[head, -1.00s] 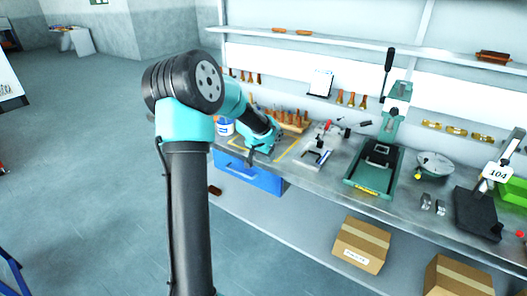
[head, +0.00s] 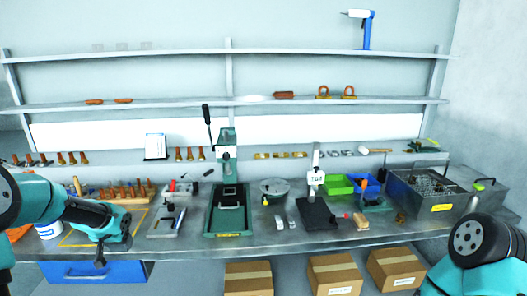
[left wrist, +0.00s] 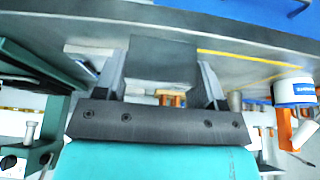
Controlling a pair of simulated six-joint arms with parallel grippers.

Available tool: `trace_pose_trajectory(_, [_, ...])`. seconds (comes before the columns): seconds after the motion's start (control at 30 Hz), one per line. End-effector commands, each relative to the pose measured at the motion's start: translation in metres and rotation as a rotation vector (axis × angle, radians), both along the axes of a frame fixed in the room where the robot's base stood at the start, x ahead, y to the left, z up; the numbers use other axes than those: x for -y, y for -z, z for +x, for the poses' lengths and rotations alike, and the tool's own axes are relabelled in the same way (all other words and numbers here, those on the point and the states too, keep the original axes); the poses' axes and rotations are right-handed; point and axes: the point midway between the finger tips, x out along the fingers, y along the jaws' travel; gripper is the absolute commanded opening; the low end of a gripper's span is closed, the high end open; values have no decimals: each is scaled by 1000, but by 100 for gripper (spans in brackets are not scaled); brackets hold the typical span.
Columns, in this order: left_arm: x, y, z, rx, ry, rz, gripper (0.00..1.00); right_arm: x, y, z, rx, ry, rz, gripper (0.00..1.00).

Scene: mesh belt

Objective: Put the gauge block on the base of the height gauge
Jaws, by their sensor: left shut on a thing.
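The block is barely visible in the head view. The height gauge (head: 316,178) stands right of the bench's middle, with an upright post, a white display and a flat black base (head: 318,213). The top of the base looks clear. My right gripper is out of view; only part of my right arm shows at lower right.
A green press (head: 228,210), a round grey plate (head: 274,188) and two small metal pieces (head: 286,222) lie between my left gripper and the height gauge. A wooden rack (head: 125,192) stands behind the gripper.

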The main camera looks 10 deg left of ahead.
Motion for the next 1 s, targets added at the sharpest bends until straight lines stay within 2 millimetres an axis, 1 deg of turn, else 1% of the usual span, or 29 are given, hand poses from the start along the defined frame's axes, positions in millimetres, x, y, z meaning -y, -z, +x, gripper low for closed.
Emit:
trace_pose_trajectory(0.03, [15, 2, 8, -2, 25, 1, 19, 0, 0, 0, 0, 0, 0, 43])
trace_pose_trajectory(0.17, [61, 6, 29, -7, 89, 7, 19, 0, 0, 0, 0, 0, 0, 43])
trace_pose_trajectory(0.2, [78, 8, 35, -8, 111, 8, 19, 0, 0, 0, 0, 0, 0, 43])
trace_pose_trajectory(0.27, [103, 10, 44, -8, 147, 11, 19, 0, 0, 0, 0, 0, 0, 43])
trace_pose_trajectory(0.3, [121, 11, 50, -8, 170, 11, 19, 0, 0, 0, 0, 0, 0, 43])
trace_pose_trajectory(0.37, [146, 12, 56, -7, 205, 14, 19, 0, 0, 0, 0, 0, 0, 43])
trace_pose_trajectory(0.4, [164, 14, 60, -6, 228, 13, 19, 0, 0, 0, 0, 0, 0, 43])
trace_pose_trajectory(0.57, [235, 17, 69, 0, 325, 12, 19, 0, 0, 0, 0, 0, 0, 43])
trace_pose_trajectory(0.6, [253, 18, 70, 0, 349, 11, 19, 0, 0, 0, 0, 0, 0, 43])
trace_pose_trajectory(0.67, [279, 20, 70, 2, 386, 9, 19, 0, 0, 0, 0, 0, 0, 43])
trace_pose_trajectory(0.7, [296, 21, 69, 2, 410, 6, 19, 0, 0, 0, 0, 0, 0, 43])
trace_pose_trajectory(0.8, [331, 22, 65, 5, 459, 2, 19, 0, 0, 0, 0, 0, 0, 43])
trace_pose_trajectory(0.83, [340, 22, 64, 5, 471, 0, 19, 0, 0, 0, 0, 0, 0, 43])
trace_pose_trajectory(0.9, [356, 23, 62, 6, 493, -2, 19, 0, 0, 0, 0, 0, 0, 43])
trace_pose_trajectory(1.0, [369, 24, 59, 5, 511, -6, 19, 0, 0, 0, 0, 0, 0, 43])
